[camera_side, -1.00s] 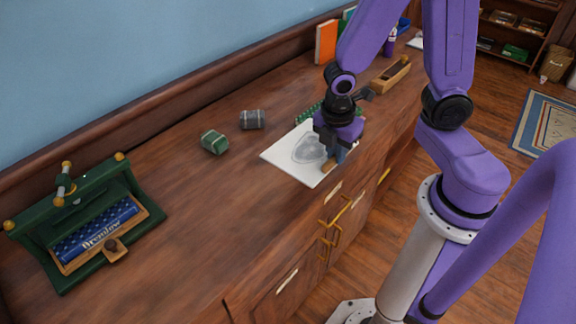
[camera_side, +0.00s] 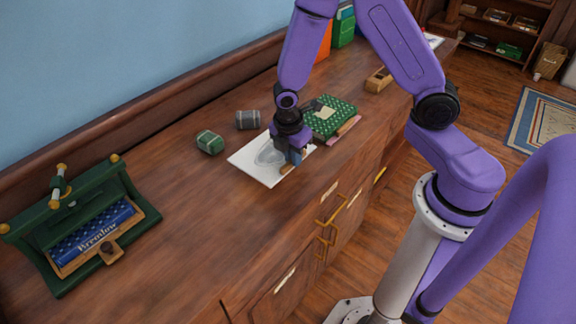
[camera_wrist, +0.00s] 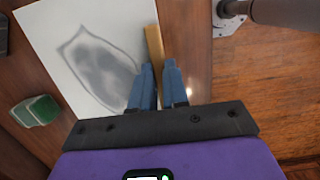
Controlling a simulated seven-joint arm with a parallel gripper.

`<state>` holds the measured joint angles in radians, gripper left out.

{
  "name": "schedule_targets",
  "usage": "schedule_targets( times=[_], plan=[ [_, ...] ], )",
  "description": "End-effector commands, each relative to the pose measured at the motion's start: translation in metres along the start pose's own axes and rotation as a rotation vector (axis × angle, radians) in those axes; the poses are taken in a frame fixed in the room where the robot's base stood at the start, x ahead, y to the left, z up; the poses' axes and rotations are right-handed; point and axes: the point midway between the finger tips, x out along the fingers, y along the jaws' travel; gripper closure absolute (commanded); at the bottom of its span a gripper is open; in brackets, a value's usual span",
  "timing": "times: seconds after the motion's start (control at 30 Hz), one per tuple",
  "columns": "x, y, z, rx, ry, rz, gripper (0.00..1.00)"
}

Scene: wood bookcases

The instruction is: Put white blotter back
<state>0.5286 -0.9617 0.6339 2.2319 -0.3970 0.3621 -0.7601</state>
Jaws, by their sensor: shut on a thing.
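The white blotter (camera_side: 249,164) is a white sheet with a grey shield-like mark and a wooden strip (camera_side: 287,169) along its edge. It is over the wood cabinet top in the side view. In the wrist view the blotter (camera_wrist: 58,32) fills the upper left, with its strip (camera_wrist: 154,45) at the right edge. My gripper (camera_side: 293,161) is shut on the blotter at this strip; its blue fingertips show in the wrist view (camera_wrist: 159,66). I cannot tell whether the sheet touches the top. My wrist hides part of its far side.
A green dotted book (camera_side: 338,112) with a pink item under it lies just right of the blotter. A green roll (camera_side: 210,142) and a grey roll (camera_side: 248,120) lie behind left. The top between is clear.

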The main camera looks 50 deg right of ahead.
Motion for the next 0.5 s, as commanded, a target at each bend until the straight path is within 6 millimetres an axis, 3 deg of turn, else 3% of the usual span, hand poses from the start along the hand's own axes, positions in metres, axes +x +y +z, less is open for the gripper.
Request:
schedule_targets(
  times=[0.27, 0.5],
  plan=[
    [0.015, 0.013, -0.003, 0.001, 0.0, 0.001, 1.0],
    [0.04, 0.015, -0.006, 0.0, -0.001, -0.001, 1.0]
  ],
)
